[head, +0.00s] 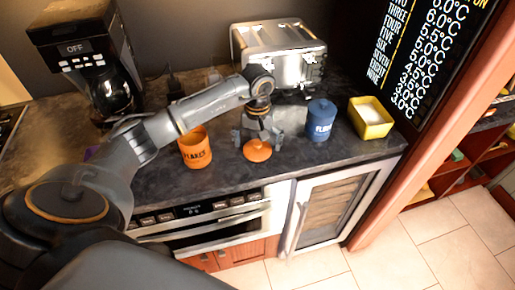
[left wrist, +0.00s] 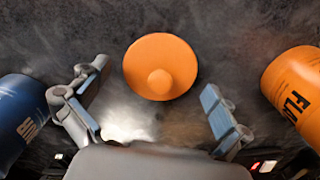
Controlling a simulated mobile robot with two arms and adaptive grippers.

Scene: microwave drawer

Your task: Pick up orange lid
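The orange lid (head: 257,151) lies on the dark countertop with its round knob up, between the orange canister and the blue canister. In the left wrist view the lid (left wrist: 160,66) shows whole, just ahead of the fingers and roughly centred between them. My left gripper (head: 258,137) is just above and behind the lid in the head view. It is open and empty; its two fingers (left wrist: 157,88) stand wide apart with grey-blue pads, and no contact with the lid shows. My right gripper is in neither view.
The open orange canister (head: 195,148) stands left of the lid, and the blue canister (head: 321,119) stands right. A yellow square container (head: 370,118) is farther right. A toaster (head: 279,55) and a coffee maker (head: 85,65) stand behind. The counter's front edge is close to the lid.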

